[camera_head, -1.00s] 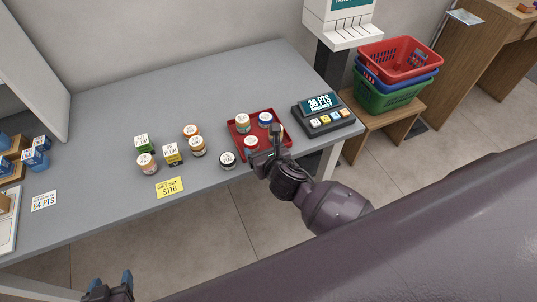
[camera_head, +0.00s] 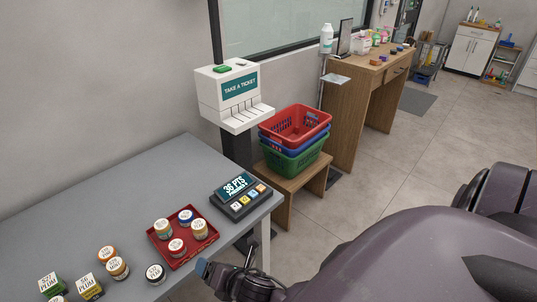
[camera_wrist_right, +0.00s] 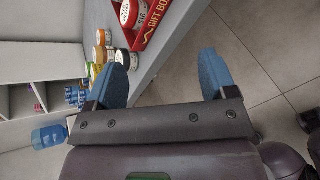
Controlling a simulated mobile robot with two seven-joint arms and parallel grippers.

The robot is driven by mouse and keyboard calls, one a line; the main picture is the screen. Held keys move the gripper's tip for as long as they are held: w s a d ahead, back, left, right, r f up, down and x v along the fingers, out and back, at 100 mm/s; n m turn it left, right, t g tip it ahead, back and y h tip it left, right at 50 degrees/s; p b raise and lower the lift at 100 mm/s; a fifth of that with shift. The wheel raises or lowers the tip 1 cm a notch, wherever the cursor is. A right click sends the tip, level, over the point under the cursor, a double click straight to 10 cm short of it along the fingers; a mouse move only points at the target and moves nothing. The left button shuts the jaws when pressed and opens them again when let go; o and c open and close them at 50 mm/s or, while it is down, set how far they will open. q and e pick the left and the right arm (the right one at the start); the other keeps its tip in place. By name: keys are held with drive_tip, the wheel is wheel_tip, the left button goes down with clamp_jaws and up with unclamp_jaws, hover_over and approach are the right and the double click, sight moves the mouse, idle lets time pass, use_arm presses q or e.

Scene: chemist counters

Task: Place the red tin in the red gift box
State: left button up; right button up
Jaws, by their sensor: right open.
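The red gift box (camera_head: 183,264) is an open red tray near the counter's right end in the head view. Several round tins stand upright in it. The red tin (camera_head: 177,251) is in the box near its front side. The wrist view also shows the red tin (camera_wrist_right: 133,16) with its white lid, inside the wall of the gift box (camera_wrist_right: 150,28) lettered "GIFT BOX". My right gripper (camera_head: 226,264) is beside the counter's front edge, apart from the box. Its blue fingers are spread and empty in the wrist view (camera_wrist_right: 168,75). My left gripper is out of view.
Tins with orange lids (camera_head: 117,267), a dark-lidded tin (camera_head: 155,274) and small boxes (camera_head: 87,288) stand left of the gift box. A points display (camera_head: 238,197) stands right of it. Stacked baskets (camera_head: 295,125) sit on a low wooden stand (camera_head: 295,183) beyond the counter.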

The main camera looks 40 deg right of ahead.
drive_tip(key=s+d+f+m, duration=0.1)
drive_tip(key=s+d+m, duration=0.3)
drive_tip(key=m, duration=0.8)
drive_tip(key=s+d+f+m, duration=0.2)
drive_tip(key=s+d+m, duration=0.2)
drive_tip(key=m, duration=0.9)
drive_tip(key=shift+s+g+h, duration=0.3)
drive_tip(key=shift+s+h, duration=0.1)
drive_tip(key=shift+s, duration=1.25)
